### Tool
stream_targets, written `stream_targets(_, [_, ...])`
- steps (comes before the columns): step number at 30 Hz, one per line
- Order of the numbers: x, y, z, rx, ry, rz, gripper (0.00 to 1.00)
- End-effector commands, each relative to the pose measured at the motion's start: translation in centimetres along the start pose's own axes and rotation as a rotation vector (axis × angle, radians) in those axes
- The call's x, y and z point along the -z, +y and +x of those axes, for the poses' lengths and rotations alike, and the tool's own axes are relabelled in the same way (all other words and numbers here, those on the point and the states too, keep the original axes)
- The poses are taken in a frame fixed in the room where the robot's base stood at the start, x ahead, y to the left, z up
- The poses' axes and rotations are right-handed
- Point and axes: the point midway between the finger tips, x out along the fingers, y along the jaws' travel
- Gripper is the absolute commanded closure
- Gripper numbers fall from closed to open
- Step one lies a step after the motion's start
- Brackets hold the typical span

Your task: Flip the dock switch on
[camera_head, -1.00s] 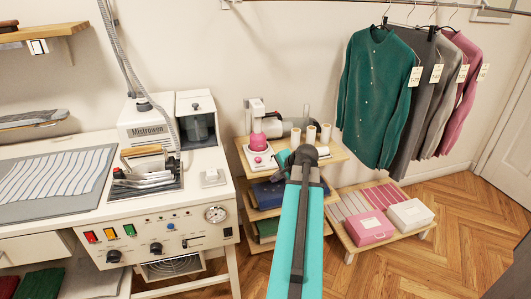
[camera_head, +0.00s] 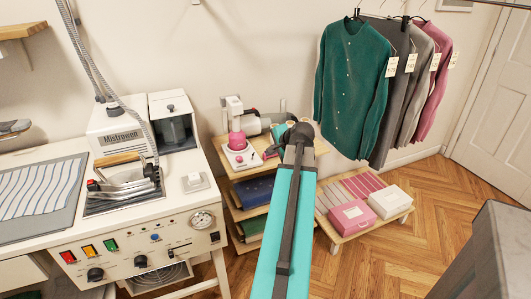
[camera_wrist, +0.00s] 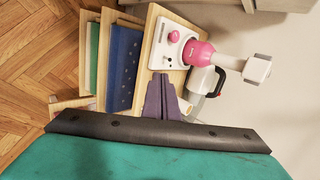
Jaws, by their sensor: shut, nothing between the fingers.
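A white dock base (camera_head: 240,157) with a pink-and-white device (camera_head: 237,128) stands on the top of a small wooden shelf in the head view. In the wrist view the white base (camera_wrist: 166,54) shows a round pink knob (camera_wrist: 173,36) and small controls; I cannot tell which is its switch or how it is set. My gripper (camera_wrist: 163,92) is shut and empty, its fingers over the shelf top beside the base, apart from it in the picture.
A grey-white appliance with a black handle (camera_wrist: 206,84) lies close beside the base. Folded blue cloth (camera_head: 254,190) is on the shelf below. A steam station (camera_head: 118,134) on the white table is left. A low stand with a pink box (camera_head: 352,217) is right.

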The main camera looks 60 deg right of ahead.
Motion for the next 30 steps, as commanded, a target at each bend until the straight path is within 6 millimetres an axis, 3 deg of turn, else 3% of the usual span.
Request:
stream_targets(22, [0.1,-0.1,9.7,-0.001,-0.001,-0.001,1.00])
stream_targets(30, [0.0,-1.6,11.7,-0.001,0.000,-0.001,1.00])
